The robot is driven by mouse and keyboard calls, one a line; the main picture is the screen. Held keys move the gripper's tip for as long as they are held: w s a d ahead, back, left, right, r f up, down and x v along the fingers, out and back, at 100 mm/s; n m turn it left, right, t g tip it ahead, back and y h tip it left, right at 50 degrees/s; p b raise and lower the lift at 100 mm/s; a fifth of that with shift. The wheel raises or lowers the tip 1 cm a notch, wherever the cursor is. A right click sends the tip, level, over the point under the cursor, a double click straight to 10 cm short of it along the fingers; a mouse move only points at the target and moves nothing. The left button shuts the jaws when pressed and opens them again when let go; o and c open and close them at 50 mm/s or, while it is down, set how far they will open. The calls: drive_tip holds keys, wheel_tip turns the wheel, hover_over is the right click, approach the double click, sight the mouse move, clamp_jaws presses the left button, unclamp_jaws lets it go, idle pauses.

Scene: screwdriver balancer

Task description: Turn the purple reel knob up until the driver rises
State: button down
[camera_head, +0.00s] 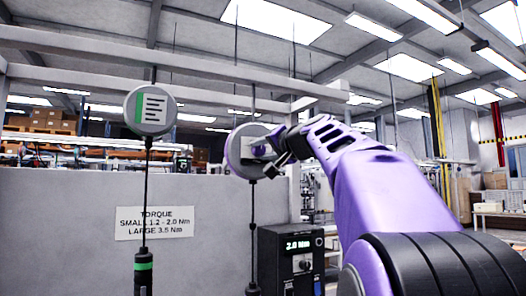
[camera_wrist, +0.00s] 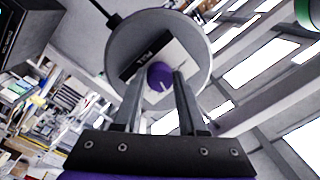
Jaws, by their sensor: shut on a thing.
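In the wrist view the reel (camera_wrist: 125,40) is a grey disc with a dark label. Its round purple knob (camera_wrist: 160,76) sits between the two fingers of my gripper (camera_wrist: 160,82), which are shut on it. A pale line shows on the knob. A cable runs down from the reel to the driver (camera_head: 252,288), whose lower part is cut off by the picture edge.
A second reel (camera_head: 150,109) with a green stripe hangs to the left, with a green-banded driver (camera_head: 143,266) below it. A torque sign (camera_head: 155,222) is on the grey panel (camera_head: 60,230) behind. A black box (camera_head: 290,262) reading 2.0 Nm stands right of the purple reel's cable.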

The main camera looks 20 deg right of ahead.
drive_tip(key=shift+m, duration=0.7)
drive_tip(key=shift+r, duration=0.1)
drive_tip(key=shift+c, duration=2.3)
unclamp_jaws()
